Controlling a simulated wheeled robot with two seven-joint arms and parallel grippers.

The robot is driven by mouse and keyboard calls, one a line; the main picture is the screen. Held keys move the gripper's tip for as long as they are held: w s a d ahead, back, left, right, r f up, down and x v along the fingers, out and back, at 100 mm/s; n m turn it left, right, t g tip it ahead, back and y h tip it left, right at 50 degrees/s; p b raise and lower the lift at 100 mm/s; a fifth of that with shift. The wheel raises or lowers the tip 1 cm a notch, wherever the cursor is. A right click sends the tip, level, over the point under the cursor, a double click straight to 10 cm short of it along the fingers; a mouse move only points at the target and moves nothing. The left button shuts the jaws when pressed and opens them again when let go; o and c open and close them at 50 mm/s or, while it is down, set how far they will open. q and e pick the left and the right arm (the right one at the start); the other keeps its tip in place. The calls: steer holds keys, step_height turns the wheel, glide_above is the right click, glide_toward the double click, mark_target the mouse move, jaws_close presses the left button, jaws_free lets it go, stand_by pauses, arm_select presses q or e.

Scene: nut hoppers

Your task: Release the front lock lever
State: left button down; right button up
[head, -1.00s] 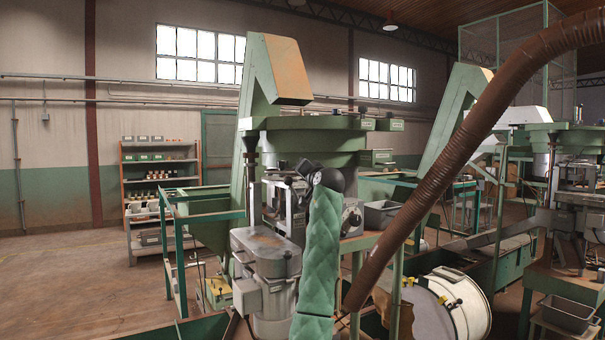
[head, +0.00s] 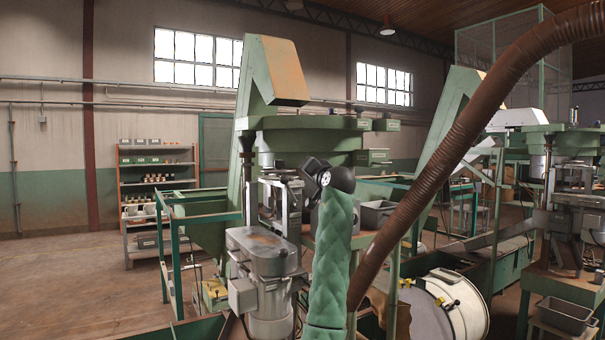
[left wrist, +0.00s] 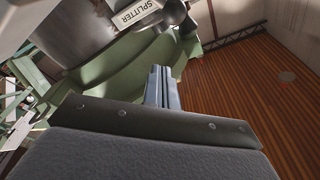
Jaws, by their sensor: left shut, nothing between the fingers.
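No part in view can be told for sure as the front lock lever. My left gripper's fingers (left wrist: 163,86) are pressed together and empty in the left wrist view. Past them is green machine bodywork (left wrist: 115,75), with a dark grey rounded part (left wrist: 172,12) and a white label reading SPLITTER (left wrist: 135,12) near the top. In the head view, a green-sleeved arm of mine stands in front of the green hopper machine (head: 310,140). Its dark wrist is beside the machine's middle, and the fingertips cannot be made out there. My right gripper is not in view.
A grey motor-like housing (head: 262,250) stands left of the arm. A brown corrugated hose (head: 430,150) crosses on the right. A white drum with yellow-handled clamps (head: 445,305) sits low right. A shelf (head: 158,190) is at the back left, with open floor before it.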

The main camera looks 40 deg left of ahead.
arm_select(q)
steer(key=shift+b+v, duration=0.4)
steer(key=shift+v, duration=1.2)
